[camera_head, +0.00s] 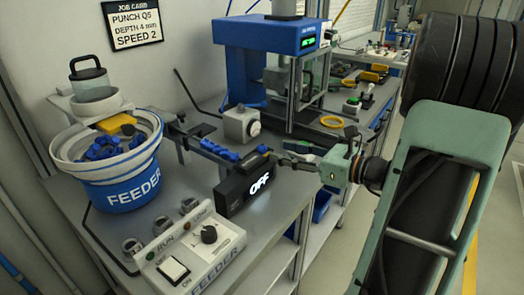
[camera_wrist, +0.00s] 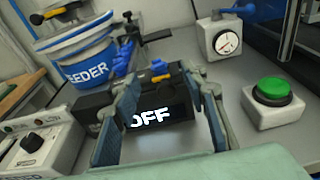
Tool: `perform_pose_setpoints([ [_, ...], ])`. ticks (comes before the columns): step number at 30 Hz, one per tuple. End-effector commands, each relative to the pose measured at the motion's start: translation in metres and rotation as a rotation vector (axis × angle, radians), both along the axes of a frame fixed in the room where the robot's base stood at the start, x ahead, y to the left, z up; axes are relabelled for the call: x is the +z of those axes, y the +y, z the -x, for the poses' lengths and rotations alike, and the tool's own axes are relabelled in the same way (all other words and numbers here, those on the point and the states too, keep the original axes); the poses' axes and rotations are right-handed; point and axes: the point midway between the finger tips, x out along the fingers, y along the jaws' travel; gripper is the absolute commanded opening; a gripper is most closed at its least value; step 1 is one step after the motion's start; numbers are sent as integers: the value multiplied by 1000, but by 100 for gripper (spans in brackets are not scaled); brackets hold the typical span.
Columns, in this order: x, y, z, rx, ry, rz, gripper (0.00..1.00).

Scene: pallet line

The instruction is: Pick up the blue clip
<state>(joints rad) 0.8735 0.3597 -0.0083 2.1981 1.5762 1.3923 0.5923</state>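Several blue clips (camera_head: 222,151) sit in a row on the feeder's track in the head view, behind the black OFF box (camera_head: 246,185). In the wrist view blue clips (camera_wrist: 124,67) show on the track, with a small yellow piece (camera_wrist: 162,66) at its end. More blue clips (camera_head: 105,148) lie in the feeder bowl (camera_head: 128,183). I cannot tell which single clip is meant. My gripper (camera_head: 286,160) is to the right of the track's end. In the wrist view my gripper (camera_wrist: 165,95) is open, its fingers spread before the OFF box, with nothing visibly held.
A control panel (camera_head: 190,252) with a knob stands at the front left. A dial box (camera_head: 241,124) stands behind the track, and a blue press (camera_head: 262,60) rises behind. In the wrist view a green button box (camera_wrist: 272,102) stands at the right.

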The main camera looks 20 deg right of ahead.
Motion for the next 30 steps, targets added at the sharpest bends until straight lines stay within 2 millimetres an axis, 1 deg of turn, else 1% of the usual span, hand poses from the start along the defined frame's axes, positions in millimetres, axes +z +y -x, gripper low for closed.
perform_pose_setpoints([
  [5, -3, 8, -10, 1, 0, 1, 40],
  [9, -6, 23, -26, 4, 1, 1, 40],
  [12, -8, 30, -38, 3, 1, 1, 40],
  [15, -8, 32, -42, 0, 1, 1, 40],
  [20, -8, 31, -42, -1, 1, 2, 40],
  [28, -8, 31, -42, -1, 1, 2, 10],
  [30, -8, 31, -42, -1, 1, 2, 9],
])
